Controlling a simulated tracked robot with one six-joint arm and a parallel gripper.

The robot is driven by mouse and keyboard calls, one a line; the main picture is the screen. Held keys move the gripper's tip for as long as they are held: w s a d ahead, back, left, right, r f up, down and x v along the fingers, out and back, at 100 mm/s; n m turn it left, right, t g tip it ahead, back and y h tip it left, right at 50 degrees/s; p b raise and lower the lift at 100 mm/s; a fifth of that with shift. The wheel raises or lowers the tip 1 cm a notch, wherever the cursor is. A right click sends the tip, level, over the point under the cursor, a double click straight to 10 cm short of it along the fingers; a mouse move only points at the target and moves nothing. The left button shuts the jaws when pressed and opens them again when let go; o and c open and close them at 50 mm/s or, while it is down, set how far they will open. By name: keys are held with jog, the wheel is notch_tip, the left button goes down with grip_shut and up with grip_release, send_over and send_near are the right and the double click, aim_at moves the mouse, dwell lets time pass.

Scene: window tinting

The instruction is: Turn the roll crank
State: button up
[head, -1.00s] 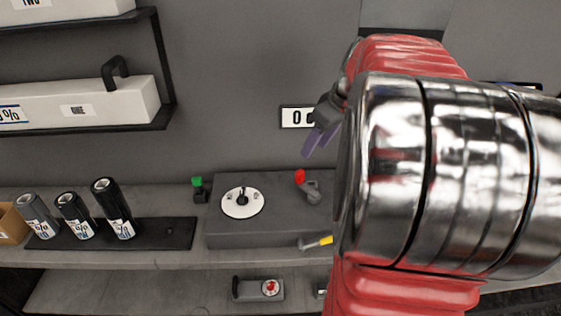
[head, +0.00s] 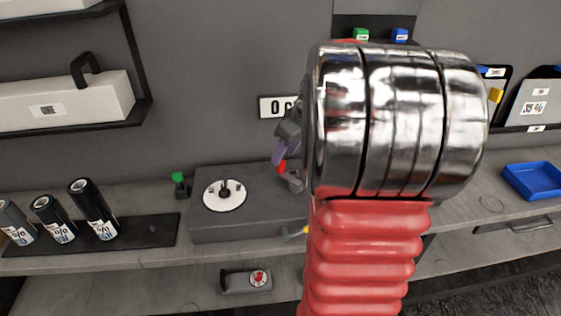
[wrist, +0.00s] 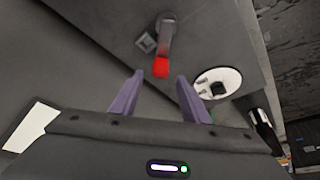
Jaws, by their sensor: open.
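A grey machine block (head: 240,215) stands on the bench. A short grey arm with a red end (head: 281,167), which looks like a crank, sits on its top right. It also shows in the wrist view (wrist: 161,67). My gripper (head: 279,160) is open, its purple fingers angled down at the red end. In the wrist view, the gripper's fingertips (wrist: 160,77) lie either side of the red end. I cannot tell whether they touch it.
A white dial (head: 225,195) lies on the block's left top. A green-topped lever (head: 179,184) stands left of the block. Dark rolls (head: 92,208) stand on a black mat at left. A blue tray (head: 533,181) is at right. A red-button box (head: 246,280) sits below.

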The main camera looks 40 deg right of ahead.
aim_at(289, 175)
jog(key=x, duration=0.5)
jog(key=shift+c, duration=0.4)
grip_shut()
